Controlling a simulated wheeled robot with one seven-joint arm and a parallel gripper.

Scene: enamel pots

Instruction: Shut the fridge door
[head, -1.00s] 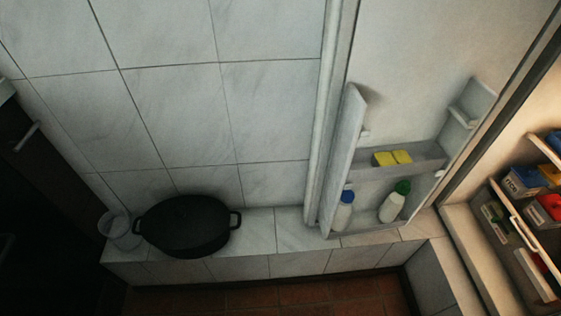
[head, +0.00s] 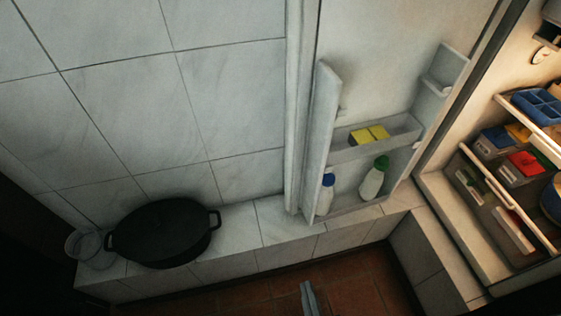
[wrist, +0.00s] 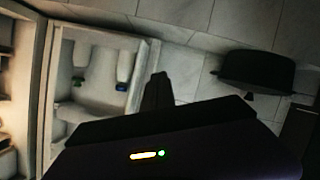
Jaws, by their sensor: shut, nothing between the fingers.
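The fridge door (head: 375,70) stands wide open against the tiled wall, its inner side facing me. Its shelves hold yellow blocks (head: 369,135), a blue-capped bottle (head: 326,194) and a green-capped bottle (head: 373,178). The lit fridge interior (head: 470,228) is at the right. My gripper (head: 309,296) shows at the bottom edge, over the floor, apart from the door in this view. In the wrist view the shut, empty fingers (wrist: 157,88) point toward the wall, just right of the door (wrist: 143,75). Whether they touch it, I cannot tell.
A black pot (head: 163,232) and a clear glass container (head: 90,249) stand on the low tiled ledge (head: 288,225) at the left. Fridge shelves hold boxes and a blue tray (head: 536,105). The red tiled floor (head: 345,285) in front looks clear.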

